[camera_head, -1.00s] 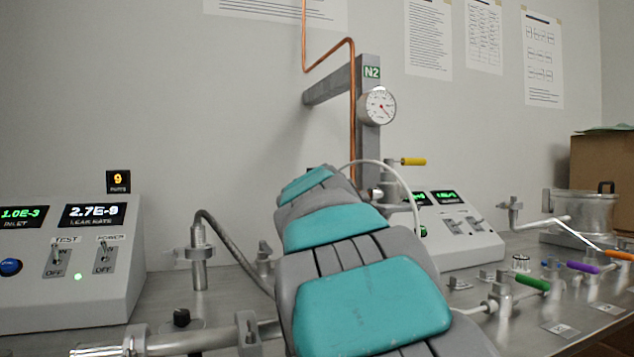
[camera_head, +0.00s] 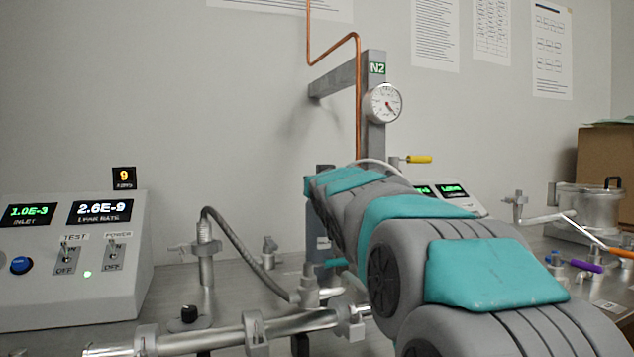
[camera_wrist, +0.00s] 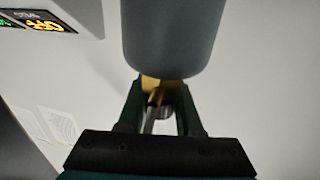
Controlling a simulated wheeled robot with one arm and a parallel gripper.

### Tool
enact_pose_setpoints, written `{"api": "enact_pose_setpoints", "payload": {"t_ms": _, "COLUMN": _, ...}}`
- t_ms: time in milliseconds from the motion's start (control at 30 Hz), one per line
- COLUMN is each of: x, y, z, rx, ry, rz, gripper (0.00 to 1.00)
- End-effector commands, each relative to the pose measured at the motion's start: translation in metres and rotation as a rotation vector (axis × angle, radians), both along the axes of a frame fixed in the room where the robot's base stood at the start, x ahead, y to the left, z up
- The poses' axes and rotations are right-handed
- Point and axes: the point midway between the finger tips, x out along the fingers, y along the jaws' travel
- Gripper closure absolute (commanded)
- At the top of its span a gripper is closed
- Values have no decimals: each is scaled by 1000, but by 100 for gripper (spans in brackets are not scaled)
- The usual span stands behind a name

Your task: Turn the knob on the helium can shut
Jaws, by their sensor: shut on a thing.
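The helium can shows in the wrist view as a smooth dark grey cylinder (camera_wrist: 175,38), cut off by the top edge. A brass part (camera_wrist: 158,88) is at its lower end, with a thin silvery piece below it. My gripper (camera_wrist: 160,100) has its dark fingers on either side of the brass part and is shut on it. I cannot tell which piece is the knob or how far it is turned. In the head view my arm hides the gripper and the can.
A leak-rate console (camera_head: 70,245) stands at left. Metal piping (camera_head: 250,330) runs along the bench front, left of my arm. An N2 post with a gauge (camera_head: 384,103) stands behind my arm. A silver pot (camera_head: 590,207) and colored-handled valves are at right.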

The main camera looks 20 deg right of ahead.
Motion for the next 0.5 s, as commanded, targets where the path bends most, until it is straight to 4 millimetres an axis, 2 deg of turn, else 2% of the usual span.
{"api": "enact_pose_setpoints", "payload": {"t_ms": 67, "x": 0, "y": 0, "z": 1, "rx": 0, "ry": -2, "rz": 0, "gripper": 100}}
{"api": "enact_pose_setpoints", "payload": {"t_ms": 100, "x": 0, "y": 0, "z": 1, "rx": 0, "ry": -2, "rz": 0, "gripper": 62}}
{"api": "enact_pose_setpoints", "payload": {"t_ms": 333, "x": 0, "y": 0, "z": 1, "rx": 0, "ry": -1, "rz": 0, "gripper": 37}}
{"api": "enact_pose_setpoints", "payload": {"t_ms": 500, "x": 0, "y": 0, "z": 0, "rx": 0, "ry": 0, "rz": -1, "gripper": 36}}
